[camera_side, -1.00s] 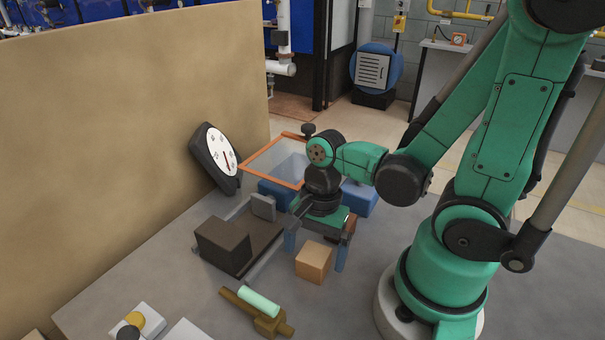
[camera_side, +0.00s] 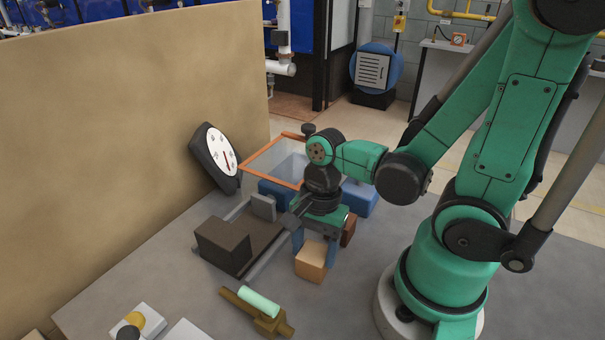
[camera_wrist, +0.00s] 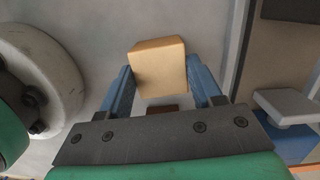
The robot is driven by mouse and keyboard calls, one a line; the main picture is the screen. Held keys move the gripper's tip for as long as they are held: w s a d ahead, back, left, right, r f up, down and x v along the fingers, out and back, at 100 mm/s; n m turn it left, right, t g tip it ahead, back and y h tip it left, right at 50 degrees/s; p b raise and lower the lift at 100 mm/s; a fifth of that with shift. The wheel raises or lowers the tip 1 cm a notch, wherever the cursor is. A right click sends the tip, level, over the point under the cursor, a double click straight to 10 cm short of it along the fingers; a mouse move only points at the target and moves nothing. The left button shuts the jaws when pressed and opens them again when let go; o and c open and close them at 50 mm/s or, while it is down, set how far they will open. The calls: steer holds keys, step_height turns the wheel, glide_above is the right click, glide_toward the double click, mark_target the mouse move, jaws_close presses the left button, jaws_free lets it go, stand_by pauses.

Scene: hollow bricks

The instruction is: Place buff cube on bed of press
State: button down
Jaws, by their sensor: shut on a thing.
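The buff cube (camera_side: 311,261) stands on the table in the side view, right of the press. My gripper (camera_side: 314,250) is over it with its blue fingers down at its sides. In the wrist view the buff cube (camera_wrist: 160,66) sits between the two blue fingers of my gripper (camera_wrist: 160,85), which are shut on it. The press (camera_side: 262,238) has a dark flat bed between grey rails, with a dark brown block (camera_side: 223,246) at its near end and a grey upright plate (camera_side: 263,207) at its far end.
A brass-coloured piece with a pale green cylinder (camera_side: 259,303) lies in front of the press. A reddish-brown block (camera_side: 349,229) is behind my gripper. Blue blocks and an orange-framed clear panel (camera_side: 272,160) stand farther back. A dial gauge (camera_side: 215,158) leans near the board.

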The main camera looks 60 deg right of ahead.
step_height(320, 180, up, 18)
step_height(320, 180, up, 3)
steer(key=m, duration=0.1)
glide_above(250, 232)
step_height(250, 232, down, 20)
steer(key=shift+r, duration=0.15)
stand_by(1.0)
steer(key=shift+f, duration=0.2)
steer(key=shift+c, duration=0.8)
jaws_free()
steer(key=shift+r, duration=0.1)
